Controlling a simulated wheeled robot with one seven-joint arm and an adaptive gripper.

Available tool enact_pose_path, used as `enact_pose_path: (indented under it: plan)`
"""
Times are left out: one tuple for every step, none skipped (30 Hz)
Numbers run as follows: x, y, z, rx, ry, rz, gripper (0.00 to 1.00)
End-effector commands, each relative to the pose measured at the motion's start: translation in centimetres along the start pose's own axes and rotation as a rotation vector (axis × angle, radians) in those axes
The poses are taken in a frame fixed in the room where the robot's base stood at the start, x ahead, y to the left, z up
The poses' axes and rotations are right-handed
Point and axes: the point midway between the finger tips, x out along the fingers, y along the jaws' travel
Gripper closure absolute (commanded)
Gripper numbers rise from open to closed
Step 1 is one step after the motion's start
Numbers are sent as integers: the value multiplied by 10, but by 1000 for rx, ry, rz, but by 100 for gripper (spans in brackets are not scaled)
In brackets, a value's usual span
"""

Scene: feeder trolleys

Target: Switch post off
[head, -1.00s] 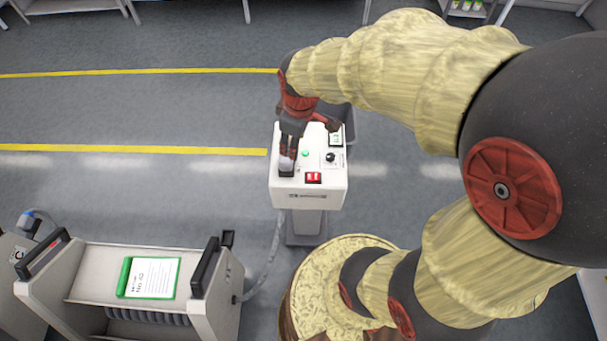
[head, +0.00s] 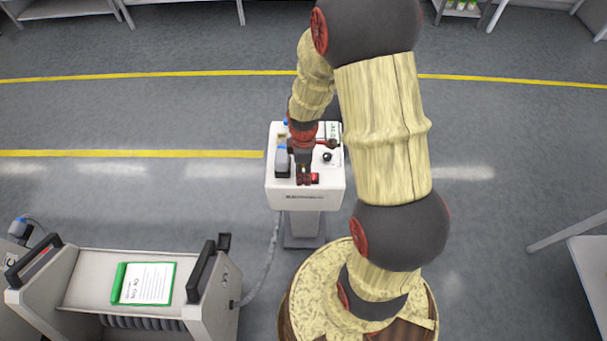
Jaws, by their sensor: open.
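The post (head: 304,197) is a white control box on a grey pedestal, upright on the floor in the middle of the head view. Its top carries a red switch (head: 315,178) near the front edge, a black knob (head: 327,157) and a black socket or plug part (head: 282,163) on the left. My gripper (head: 304,180) is over the front of the panel, at the left side of the red switch, and hides part of it. I cannot tell whether it touches the switch. It is open and I see nothing held in it. The green button seen earlier is hidden behind my gripper.
A grey trolley (head: 82,275) with a green-framed card (head: 144,284) and black handles stands at the lower left. A cable (head: 268,262) runs from it towards the post. A table edge (head: 585,245) is at the right. The floor behind the post is clear.

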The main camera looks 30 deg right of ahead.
Motion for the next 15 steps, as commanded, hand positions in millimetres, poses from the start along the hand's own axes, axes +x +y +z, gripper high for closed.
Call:
enact_pose_path:
  plan:
    - [6,0,0,0,0,-1,59]
    - [8,0,0,0,0,-1,59]
    - [10,0,0,0,0,0,59]
    - [12,0,0,0,0,0,59]
    - [13,0,0,0,0,1,59]
    - [13,0,0,0,0,1,59]
    - [14,0,0,0,0,1,59]
    - [14,0,0,0,0,1,59]
    - [14,0,0,0,0,1,59]
    - [13,0,0,1,0,1,59]
    - [13,0,0,0,0,1,59]
    - [13,0,0,1,0,1,59]
    - [13,0,0,1,0,1,59]
    - [13,0,0,1,0,1,60]
    - [13,0,0,1,0,1,62]
